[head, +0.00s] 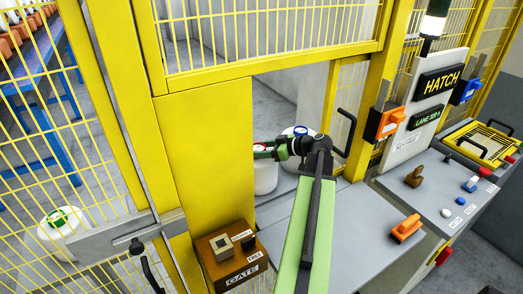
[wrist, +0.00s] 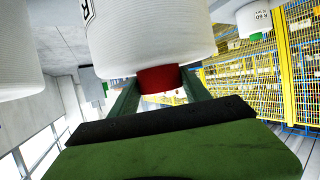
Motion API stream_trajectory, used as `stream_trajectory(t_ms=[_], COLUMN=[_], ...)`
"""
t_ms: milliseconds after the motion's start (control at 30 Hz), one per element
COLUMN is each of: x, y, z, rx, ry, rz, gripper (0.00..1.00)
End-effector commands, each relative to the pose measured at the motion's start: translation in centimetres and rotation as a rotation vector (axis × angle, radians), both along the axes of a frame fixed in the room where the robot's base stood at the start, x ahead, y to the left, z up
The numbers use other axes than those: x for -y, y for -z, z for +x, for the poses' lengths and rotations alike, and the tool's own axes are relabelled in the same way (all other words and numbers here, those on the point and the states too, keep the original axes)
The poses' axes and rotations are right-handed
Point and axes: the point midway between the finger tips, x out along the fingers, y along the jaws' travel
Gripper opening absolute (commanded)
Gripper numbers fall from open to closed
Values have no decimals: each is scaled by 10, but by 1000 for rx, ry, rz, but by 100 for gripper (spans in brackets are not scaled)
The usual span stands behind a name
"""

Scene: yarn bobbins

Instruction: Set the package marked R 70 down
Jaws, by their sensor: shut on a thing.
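My gripper (head: 264,150) is shut on the red core end (wrist: 158,79) of a white yarn package (head: 265,178), in the hatch opening. In the wrist view the white package (wrist: 150,40) fills the upper middle, with a finger on each side of the red core. Only an edge of its label shows, so I cannot read R 70. In the head view it looks upright, but my arm and the yellow panel hide part of it. I cannot tell whether its base touches the grey surface (head: 312,215).
A white package with a blue core (head: 299,131) stands close behind the held one. A green-cored package (head: 60,222) is at left behind the mesh. A gate box (head: 228,258), orange handle (head: 407,228) and hatch control panel (head: 440,195) flank the grey surface. Yellow posts frame the opening.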

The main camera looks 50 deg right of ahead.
Motion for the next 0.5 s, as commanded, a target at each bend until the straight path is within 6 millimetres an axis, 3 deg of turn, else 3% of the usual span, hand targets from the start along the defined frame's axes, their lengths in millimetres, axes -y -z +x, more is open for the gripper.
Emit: stream_trajectory(t_ms=[67,100,267,500], x=[0,0,0,1], y=[2,3,2,2], z=[0,0,0,-1], rx=[4,0,0,0], ry=[0,0,1,2], rz=[2,0,0,0], gripper=[0,56,77,77])
